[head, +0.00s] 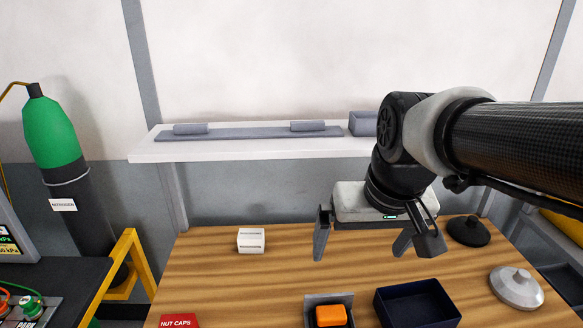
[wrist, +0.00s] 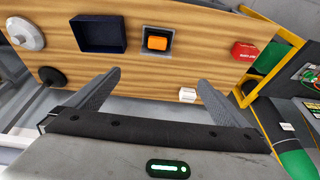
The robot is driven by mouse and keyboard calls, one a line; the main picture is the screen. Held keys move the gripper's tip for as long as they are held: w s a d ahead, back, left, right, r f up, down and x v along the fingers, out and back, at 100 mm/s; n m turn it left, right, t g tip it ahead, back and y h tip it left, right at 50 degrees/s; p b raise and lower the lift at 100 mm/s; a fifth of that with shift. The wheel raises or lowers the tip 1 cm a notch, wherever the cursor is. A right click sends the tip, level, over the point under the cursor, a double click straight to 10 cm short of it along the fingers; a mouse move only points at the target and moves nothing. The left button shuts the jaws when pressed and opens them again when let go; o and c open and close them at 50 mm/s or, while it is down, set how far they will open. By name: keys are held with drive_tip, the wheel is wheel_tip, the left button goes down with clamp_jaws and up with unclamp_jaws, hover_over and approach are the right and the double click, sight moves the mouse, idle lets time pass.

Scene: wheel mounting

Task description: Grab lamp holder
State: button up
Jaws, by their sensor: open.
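My gripper (head: 360,255) is open and empty, above the back part of the wooden table; its two fingers also show in the wrist view (wrist: 159,78). No thing is clearly marked as the lamp holder. A white round disc with a raised knob (head: 516,286) lies at the table's right side, and in the wrist view (wrist: 26,34) at upper left. A black round disc with a small knob (head: 468,231) lies behind it, at the back right; it also shows in the wrist view (wrist: 52,77). Both are apart from my gripper.
A dark blue open box (head: 420,303), an orange block (head: 330,315) in a grey holder and a red nut caps box (head: 178,321) stand along the front. A small white box (head: 251,240) stands at back left. A white shelf (head: 240,150) is behind. The table's left middle is clear.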

drive_tip(key=w+f+g+b, duration=0.2)
drive_tip(key=w+f+b, duration=0.1)
drive_tip(key=w+f, duration=0.5)
drive_tip(key=g+b, duration=0.2)
drive_tip(key=b, duration=0.2)
approach(331, 306)
wheel_tip(331, 306, down, 6)
drive_tip(key=shift+s+a+b, duration=0.1)
drive_tip(key=shift+s+b, duration=0.05)
drive_tip(key=shift+b, duration=0.6)
drive_tip(key=shift+a+f+b, duration=0.1)
drive_tip(key=shift+f+b, duration=0.4)
drive_tip(key=shift+f, duration=2.35)
drive_tip(key=c, duration=0.9)
